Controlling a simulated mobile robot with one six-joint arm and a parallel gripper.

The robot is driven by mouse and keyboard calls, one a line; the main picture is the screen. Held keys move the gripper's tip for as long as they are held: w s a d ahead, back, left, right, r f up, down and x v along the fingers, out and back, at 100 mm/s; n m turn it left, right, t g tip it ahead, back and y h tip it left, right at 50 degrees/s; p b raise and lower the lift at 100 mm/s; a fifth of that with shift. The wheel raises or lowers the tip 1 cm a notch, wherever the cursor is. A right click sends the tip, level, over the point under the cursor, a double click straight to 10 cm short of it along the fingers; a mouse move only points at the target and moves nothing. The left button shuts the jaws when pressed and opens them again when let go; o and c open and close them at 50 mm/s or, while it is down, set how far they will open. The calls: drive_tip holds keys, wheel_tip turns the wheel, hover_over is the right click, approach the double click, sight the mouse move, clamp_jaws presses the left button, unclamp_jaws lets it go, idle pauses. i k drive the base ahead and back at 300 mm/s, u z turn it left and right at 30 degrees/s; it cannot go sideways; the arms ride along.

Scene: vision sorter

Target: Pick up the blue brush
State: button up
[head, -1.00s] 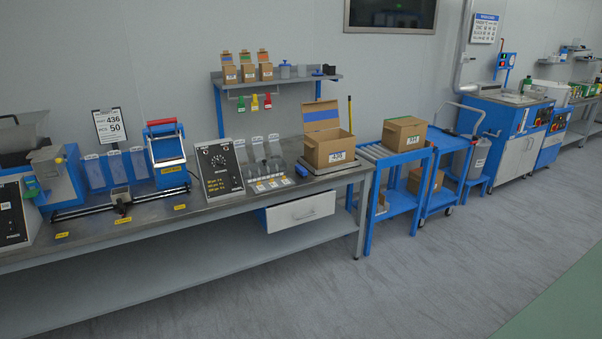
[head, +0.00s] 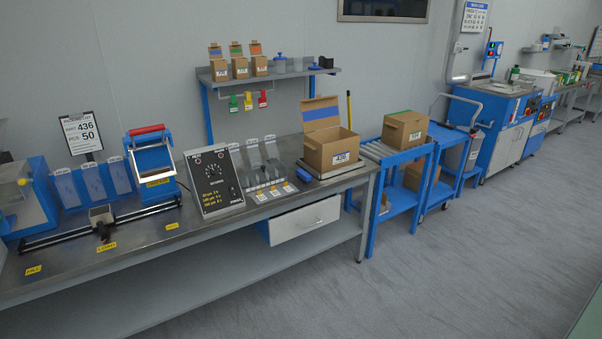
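I cannot clearly make out a brush. A small blue object (head: 305,175) lies on the workbench (head: 215,226), just left of the open cardboard box (head: 332,154). It is too small to tell whether it is the blue brush. Another small blue item (head: 315,66) sits on the wall shelf (head: 285,74), also too small to identify. My gripper is not in view.
A black control box (head: 215,183), sloped chutes (head: 275,160) and a blue machine with a red handle (head: 150,165) stand on the bench. A blue roller cart (head: 372,200) stands right of the bench. The grey floor (head: 450,260) in front is clear.

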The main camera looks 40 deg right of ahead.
sight(304, 176)
drive_tip(key=i, duration=1.05)
drive_tip(key=u, duration=0.3)
